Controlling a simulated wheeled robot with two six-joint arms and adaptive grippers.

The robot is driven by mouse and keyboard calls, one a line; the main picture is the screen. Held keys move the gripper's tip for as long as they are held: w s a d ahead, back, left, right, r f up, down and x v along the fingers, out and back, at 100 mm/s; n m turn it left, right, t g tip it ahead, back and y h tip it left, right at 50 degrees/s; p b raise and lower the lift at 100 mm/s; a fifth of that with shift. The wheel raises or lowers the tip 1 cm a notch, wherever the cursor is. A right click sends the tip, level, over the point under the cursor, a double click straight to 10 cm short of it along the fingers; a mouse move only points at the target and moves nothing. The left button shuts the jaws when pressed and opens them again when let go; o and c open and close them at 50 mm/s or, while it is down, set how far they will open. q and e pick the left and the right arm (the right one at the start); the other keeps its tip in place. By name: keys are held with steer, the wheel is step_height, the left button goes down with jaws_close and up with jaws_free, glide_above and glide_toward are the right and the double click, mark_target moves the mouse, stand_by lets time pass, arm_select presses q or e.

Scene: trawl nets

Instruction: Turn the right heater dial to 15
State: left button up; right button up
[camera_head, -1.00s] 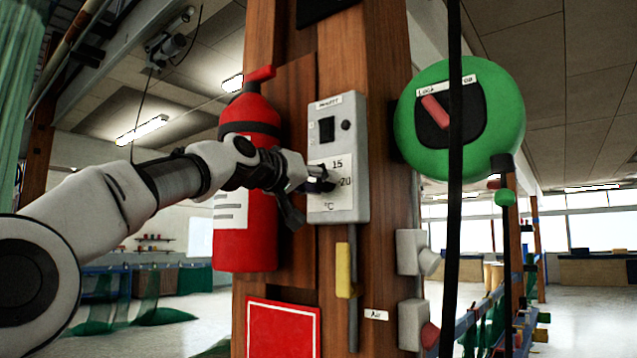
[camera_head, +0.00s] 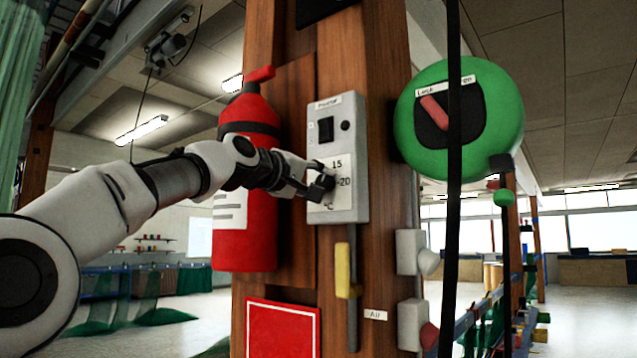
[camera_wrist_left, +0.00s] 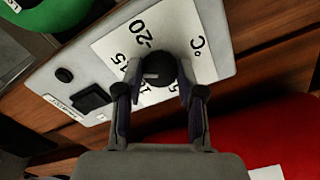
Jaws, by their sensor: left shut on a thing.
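The heater control is a light grey box (camera_head: 350,110) on the wooden post, with a black switch, a small black knob and a white scale plate. On the plate "15", "20" and "°C" can be read in the head view. My left gripper (camera_head: 318,184) is at the plate, its fingers closed around the black dial. In the left wrist view the dark round dial (camera_wrist_left: 158,68) sits between the two fingertips of my left gripper (camera_wrist_left: 158,82), over the plate with "20", "15" and "°C". A small light mark shows on the dial. My right gripper is out of view.
A red fire extinguisher (camera_head: 250,185) hangs just left of the box, close to my left wrist. A green round device (camera_head: 420,110) is at the right, with a black strap (camera_head: 454,200) hanging before it. A yellow piece (camera_head: 343,265) sits below the box.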

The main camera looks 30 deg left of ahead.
arm_select(q)
steer(key=shift+s+r, duration=0.1)
steer(key=shift+r, duration=0.15)
steer(key=o, duration=0.9)
steer(key=shift+o, duration=1.3)
steer(key=shift+a+f, duration=0.1)
steer(key=shift+f, duration=0.05)
